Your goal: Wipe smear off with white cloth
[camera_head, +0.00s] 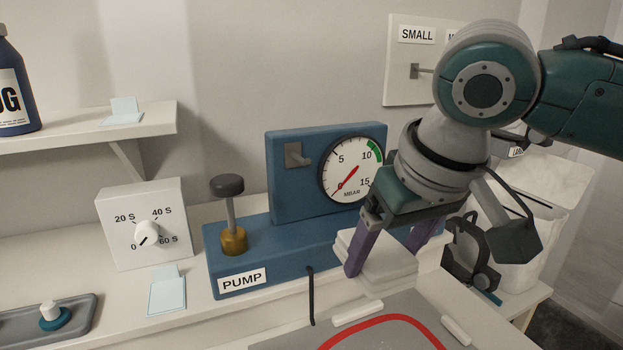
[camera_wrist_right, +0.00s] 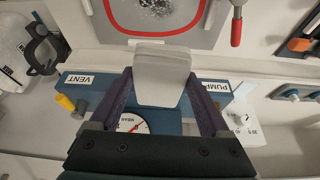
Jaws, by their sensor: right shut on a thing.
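My right gripper (camera_head: 388,256) is shut on the white cloth (camera_head: 375,270), a folded, thick pad, and holds it in front of the blue pump unit. In the right wrist view the white cloth (camera_wrist_right: 162,75) sits between the two purple fingers of the right gripper (camera_wrist_right: 162,98). A dark speckled smear (camera_wrist_right: 155,7) lies inside a red outline on a grey panel (camera_wrist_right: 110,30), beyond the cloth and apart from it. In the head view only part of the grey panel (camera_head: 290,341) and red outline shows; the smear is out of frame. My left gripper is not in view.
The blue pump unit (camera_head: 285,207) with a dial gauge (camera_head: 350,170) and a black-topped plunger (camera_head: 228,190) stands behind. A timer box (camera_head: 140,222) stands to its left. A white bin (camera_head: 540,215) and black goggles (camera_wrist_right: 42,50) are beside the bench. A red-handled tool (camera_wrist_right: 236,28) lies by the panel.

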